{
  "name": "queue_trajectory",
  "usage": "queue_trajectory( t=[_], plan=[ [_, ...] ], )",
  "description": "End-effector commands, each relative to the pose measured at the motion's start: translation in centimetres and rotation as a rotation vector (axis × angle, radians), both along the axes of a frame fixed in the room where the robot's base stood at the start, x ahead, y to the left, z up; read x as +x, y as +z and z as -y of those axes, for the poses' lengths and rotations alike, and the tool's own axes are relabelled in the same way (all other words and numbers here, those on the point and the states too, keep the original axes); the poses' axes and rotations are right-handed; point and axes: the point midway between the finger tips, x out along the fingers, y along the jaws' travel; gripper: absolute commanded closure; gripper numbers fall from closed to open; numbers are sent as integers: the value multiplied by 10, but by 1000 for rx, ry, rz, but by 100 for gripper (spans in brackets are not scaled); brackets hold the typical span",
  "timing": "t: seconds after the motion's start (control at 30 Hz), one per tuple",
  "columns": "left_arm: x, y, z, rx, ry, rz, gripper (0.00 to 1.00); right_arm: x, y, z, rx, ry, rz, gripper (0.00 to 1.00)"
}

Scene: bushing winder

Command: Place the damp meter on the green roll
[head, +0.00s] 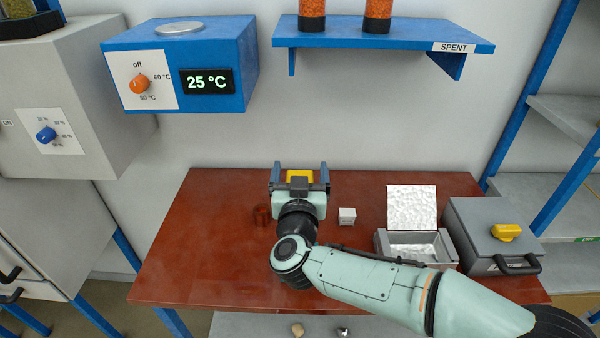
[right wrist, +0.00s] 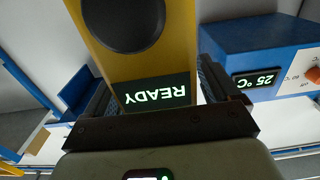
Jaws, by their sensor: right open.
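The damp meter looks to be the yellow device (head: 300,176) between the fingers of my right gripper (head: 299,168), over the back of the red-brown table. In the right wrist view the yellow meter (right wrist: 180,55) shows a dark round pad and a screen reading READY. My right gripper's fingers are open, one on each side of the meter; I cannot tell whether they touch it. I see no green roll in either view. My left gripper is not in view.
A blue heater (head: 225,50) and a SPENT shelf (head: 385,38) hang above. The table's left side is clear.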

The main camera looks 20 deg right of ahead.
Motion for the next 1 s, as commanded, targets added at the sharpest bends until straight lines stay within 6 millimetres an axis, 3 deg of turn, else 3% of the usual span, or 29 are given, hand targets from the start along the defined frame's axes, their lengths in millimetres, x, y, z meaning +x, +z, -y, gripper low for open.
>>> queue_trajectory(
  t=[0.5,0.7,1.0],
  plan=[
    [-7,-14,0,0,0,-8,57,-96,-1,-28,0,4,1,11],
    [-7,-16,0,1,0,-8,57,-112,-1,-32,0,1,0,11],
    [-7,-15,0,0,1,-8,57,-114,-1,-33,-1,1,-1,11]
  ],
)
